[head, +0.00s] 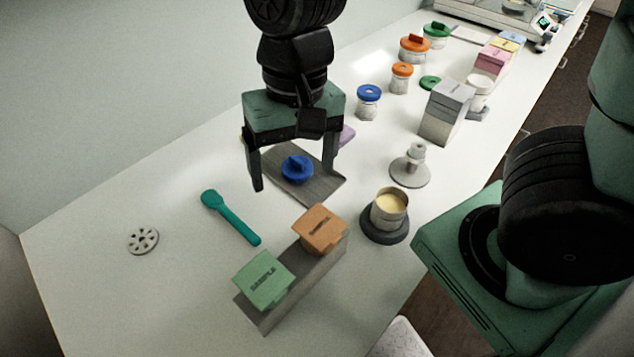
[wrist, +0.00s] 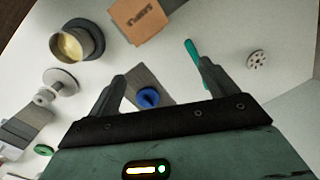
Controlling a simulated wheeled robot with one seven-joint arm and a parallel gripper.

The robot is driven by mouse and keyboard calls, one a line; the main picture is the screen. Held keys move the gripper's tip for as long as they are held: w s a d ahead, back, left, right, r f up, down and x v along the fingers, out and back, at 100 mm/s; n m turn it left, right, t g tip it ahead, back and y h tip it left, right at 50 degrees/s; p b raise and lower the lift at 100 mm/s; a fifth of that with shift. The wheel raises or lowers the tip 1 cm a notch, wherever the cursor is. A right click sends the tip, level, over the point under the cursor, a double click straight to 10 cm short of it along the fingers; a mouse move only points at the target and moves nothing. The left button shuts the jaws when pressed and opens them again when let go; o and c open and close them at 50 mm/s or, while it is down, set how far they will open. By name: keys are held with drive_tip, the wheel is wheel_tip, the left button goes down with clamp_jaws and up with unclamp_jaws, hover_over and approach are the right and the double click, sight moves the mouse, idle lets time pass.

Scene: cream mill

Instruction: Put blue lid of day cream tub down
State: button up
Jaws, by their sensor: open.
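The blue lid (head: 297,168), a disc with a raised knob, lies on a grey mat (head: 318,186) on the white bench. It also shows in the wrist view (wrist: 148,97), between the fingers and beyond them. My gripper (head: 294,182) is open and empty, its two fingers spread to either side of the lid in the head view; it also shows in the wrist view (wrist: 162,75). An open tub with cream (head: 389,207) stands on a dark round base to the right of the mat. Whether this is the day cream tub, I cannot tell.
A teal spoon (head: 231,217) and a perforated disc (head: 143,240) lie at left. A grey stand (head: 290,292) with green and orange sample boxes is in front. A grey stemmed piece (head: 410,168), a tall box (head: 445,112) and several lidded tubs stand farther back.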

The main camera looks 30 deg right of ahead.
drive_tip(key=s+n, duration=0.4)
drive_tip(key=s+r+n, duration=0.1)
drive_tip(key=s+n, duration=0.1)
drive_tip(key=n, duration=0.1)
drive_tip(key=shift+t, duration=0.3)
drive_tip(key=shift+s+n+h, duration=0.3)
drive_tip(key=shift+s+n, duration=0.2)
drive_tip(key=shift+n, duration=0.2)
